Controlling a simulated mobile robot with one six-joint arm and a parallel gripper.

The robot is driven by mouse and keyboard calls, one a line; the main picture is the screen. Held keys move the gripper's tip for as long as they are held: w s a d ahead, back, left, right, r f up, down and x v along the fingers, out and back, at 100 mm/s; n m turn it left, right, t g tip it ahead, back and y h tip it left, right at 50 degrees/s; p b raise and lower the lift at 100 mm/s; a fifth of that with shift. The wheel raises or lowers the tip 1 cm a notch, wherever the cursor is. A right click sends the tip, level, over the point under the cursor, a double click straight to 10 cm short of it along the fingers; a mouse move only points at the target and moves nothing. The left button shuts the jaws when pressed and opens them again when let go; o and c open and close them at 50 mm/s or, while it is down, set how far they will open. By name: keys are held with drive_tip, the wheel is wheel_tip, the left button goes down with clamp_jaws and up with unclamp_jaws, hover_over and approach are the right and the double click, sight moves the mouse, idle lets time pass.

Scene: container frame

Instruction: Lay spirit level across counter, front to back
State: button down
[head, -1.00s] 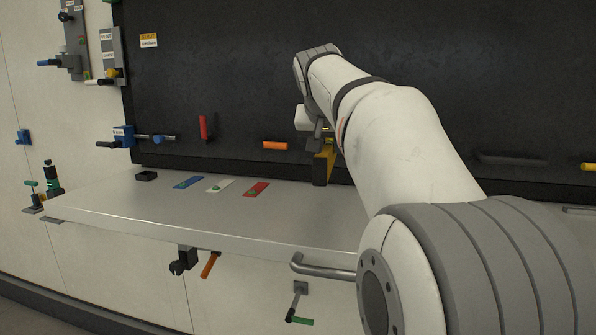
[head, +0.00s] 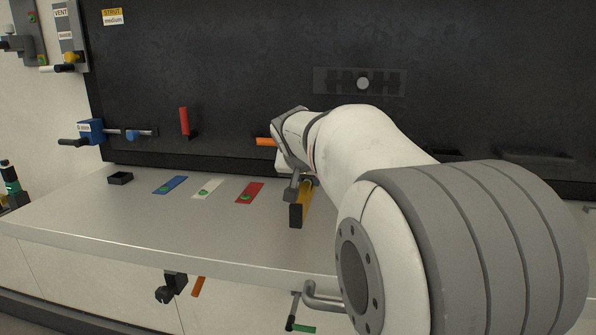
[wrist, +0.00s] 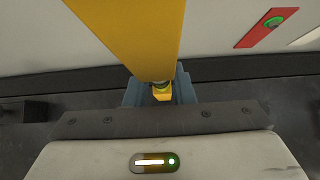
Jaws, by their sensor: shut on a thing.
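The yellow spirit level (head: 306,195) with a dark end cap is in my gripper (head: 301,184), above the counter (head: 120,222) in the head view. Its dark end points toward the counter's front edge. My arm hides part of the level. I cannot tell whether it touches the counter. In the wrist view the yellow level (wrist: 135,30) runs up from between the blue-grey jaws of my gripper (wrist: 160,90), over the pale counter surface (wrist: 60,35).
Blue (head: 169,185), white (head: 207,189) and red (head: 250,192) strips lie on the counter left of the level. A small black tray (head: 120,178) sits further left. Orange (head: 265,142) and red (head: 184,121) handles stick out from the dark back panel. The counter's left part is mostly free.

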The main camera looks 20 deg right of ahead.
drive_tip(key=shift+s+r, duration=0.1)
drive_tip(key=shift+a, duration=0.25)
drive_tip(key=shift+f+b, duration=0.2)
drive_tip(key=shift+b, duration=0.3)
wheel_tip(320, 180, down, 5)
drive_tip(key=b, duration=0.4)
drive_tip(key=shift+r+b, duration=0.1)
drive_tip(key=shift+b, duration=0.25)
drive_tip(key=shift+b, duration=0.4)
idle(0.5)
drive_tip(key=shift+a+f+b, duration=0.1)
drive_tip(key=shift+f+b, duration=0.55)
drive_tip(key=shift+b, duration=0.05)
drive_tip(key=shift+r, duration=0.1)
